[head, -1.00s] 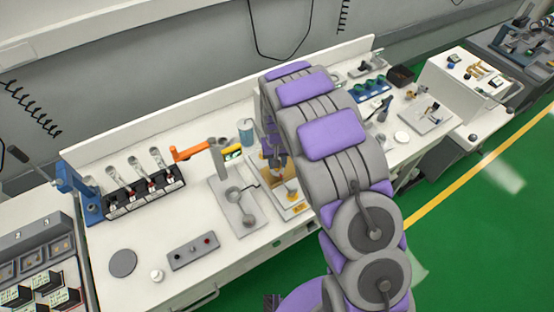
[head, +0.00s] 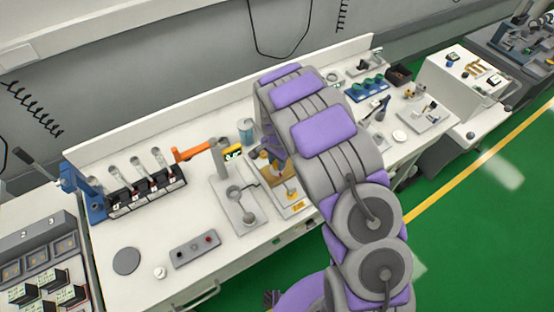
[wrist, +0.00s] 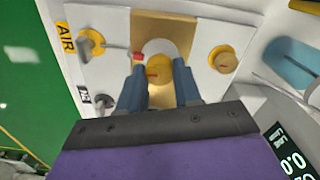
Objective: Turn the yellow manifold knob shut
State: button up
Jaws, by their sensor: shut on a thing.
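The manifold is a white panel (wrist: 205,35) with a tan strip down its middle. A round yellow knob (wrist: 158,72) sits on the strip, between the two blue-grey fingers of my gripper (wrist: 160,64). The fingers are shut on its sides. A small red piece (wrist: 138,56) shows beside the left fingertip. A second yellow knob (wrist: 223,60) is on the panel to the right, clear of the fingers. In the head view, my arm hides part of the manifold (head: 291,212).
A grey plate with an upright post (head: 229,193) and an orange lever (head: 193,152) stand left of the manifold. A blue cup (head: 246,131) stands behind. A dark rack of vials (head: 147,195) is farther left.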

aim_at(276, 162)
jog(key=shift+m, duration=0.6)
jog(key=shift+w, duration=0.1)
jog(key=o, duration=1)
jog(key=shift+a, duration=0.2)
jog(key=shift+o, duration=0.2)
notch_tip(276, 162, up, 17)
jog(key=p, duration=0.1)
jog(key=shift+r, duration=0.2)
